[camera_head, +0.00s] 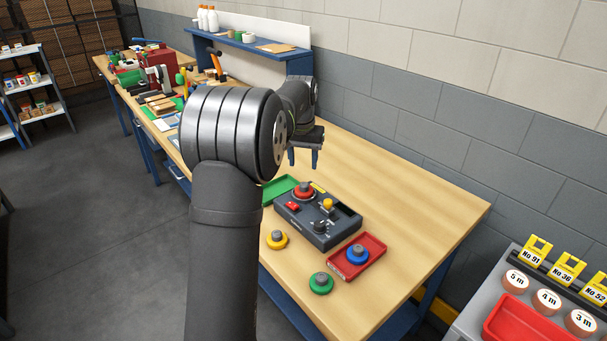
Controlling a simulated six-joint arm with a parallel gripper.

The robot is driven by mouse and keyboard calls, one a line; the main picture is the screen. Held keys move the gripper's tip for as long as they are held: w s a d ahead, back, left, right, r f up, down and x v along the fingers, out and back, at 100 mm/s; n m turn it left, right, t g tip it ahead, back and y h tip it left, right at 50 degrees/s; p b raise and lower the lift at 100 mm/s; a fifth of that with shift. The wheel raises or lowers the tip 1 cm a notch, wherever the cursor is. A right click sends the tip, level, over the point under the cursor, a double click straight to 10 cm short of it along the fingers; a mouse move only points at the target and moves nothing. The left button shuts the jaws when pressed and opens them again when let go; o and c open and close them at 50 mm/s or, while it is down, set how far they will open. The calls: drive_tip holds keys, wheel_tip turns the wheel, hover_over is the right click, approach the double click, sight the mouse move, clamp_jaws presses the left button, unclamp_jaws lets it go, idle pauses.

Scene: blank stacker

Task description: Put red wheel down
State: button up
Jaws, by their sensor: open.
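A red wheel (304,192) with a grey hub sits on the back left part of a dark control box (337,238) on the workbench. My gripper (303,158) is open, with its two blue fingers pointing down. It appears above and behind the red wheel in the picture, apart from it, with nothing seen between the fingers. Whether the wheel lies flat on the box or around a post cannot be told.
A blue wheel (357,255) lies in a red tray (374,243). A yellow wheel (277,240) and a green wheel (321,283) lie on the bench (420,205). A green tray (278,189) is left of the box. The bench's right end is clear.

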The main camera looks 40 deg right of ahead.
wheel_tip(320, 180, up, 4)
hover_over(304, 185)
drive_tip(key=a, duration=0.1)
drive_tip(key=shift+s+a, duration=0.2)
drive_tip(key=shift+s, duration=0.25)
drive_tip(key=f, duration=0.8)
drive_tip(key=d+f, duration=0.1)
drive_tip(key=f, duration=0.3)
drive_tip(key=shift+w, duration=0.4)
drive_tip(key=shift+d+r, duration=0.1)
drive_tip(key=shift+r, duration=1.5)
